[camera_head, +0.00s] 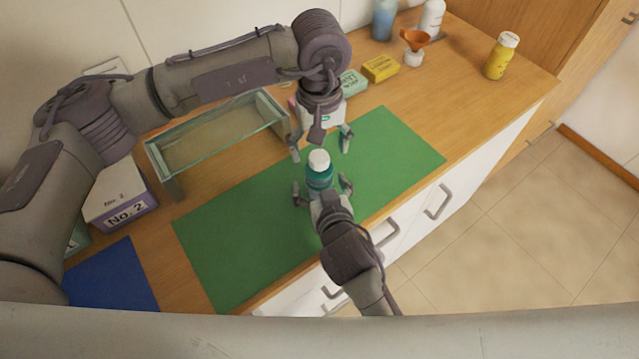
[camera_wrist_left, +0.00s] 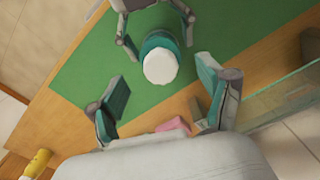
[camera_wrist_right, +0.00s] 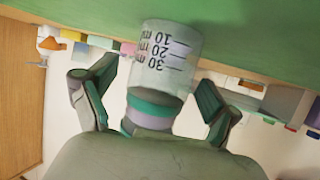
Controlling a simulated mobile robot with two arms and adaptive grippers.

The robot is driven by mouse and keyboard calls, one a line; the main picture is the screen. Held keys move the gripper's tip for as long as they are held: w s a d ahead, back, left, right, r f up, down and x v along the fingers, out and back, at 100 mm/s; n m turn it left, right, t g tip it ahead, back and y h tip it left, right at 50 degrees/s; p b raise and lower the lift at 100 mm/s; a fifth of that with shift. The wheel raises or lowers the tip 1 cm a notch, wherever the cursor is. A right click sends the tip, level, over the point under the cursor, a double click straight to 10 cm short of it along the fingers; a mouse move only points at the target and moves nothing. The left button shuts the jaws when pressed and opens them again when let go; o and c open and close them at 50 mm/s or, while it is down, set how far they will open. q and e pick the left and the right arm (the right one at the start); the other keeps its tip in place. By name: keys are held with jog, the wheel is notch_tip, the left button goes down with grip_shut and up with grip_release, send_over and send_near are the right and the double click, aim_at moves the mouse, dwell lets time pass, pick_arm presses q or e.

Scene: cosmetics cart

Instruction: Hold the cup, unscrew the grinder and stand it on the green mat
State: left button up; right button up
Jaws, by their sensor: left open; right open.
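The cup with the grinder on it stands upright on the green mat (camera_head: 230,255). The cup (camera_wrist_right: 165,55) is clear with ml marks; it shows upside down in the right wrist view. Above it the grinder (camera_head: 319,160) has a teal band and a round white top, also seen in the left wrist view (camera_wrist_left: 160,66). My right gripper (camera_head: 322,189) is open, with its fingers on either side of the cup and a gap to it. My left gripper (camera_head: 320,147) is open and empty, just behind and above the white top. The right gripper's palm hides part of the grinder in its own view.
A glass box (camera_head: 166,182) stands left of the mat's back edge. The mat's right part is clear.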

aim_at(319, 170)
pick_arm(q)
jog(key=shift+w, duration=0.1)
pick_arm(e)
jog(key=shift+w+a+f, duration=0.1)
jog(key=shift+w+f, duration=0.1)
jog(key=shift+w, duration=0.2)
grip_shut()
pick_arm(q)
jog(key=m, duration=0.2)
jog(key=shift+r+m, duration=0.2)
jog(key=shift+m, duration=0.2)
jog(key=shift+a+f+m, duration=0.1)
jog(key=shift+f+m, duration=0.05)
jog(key=shift+m, duration=0.55)
jog(key=shift+f, duration=3.85)
pick_arm(e)
jog(key=shift+s, duration=0.1)
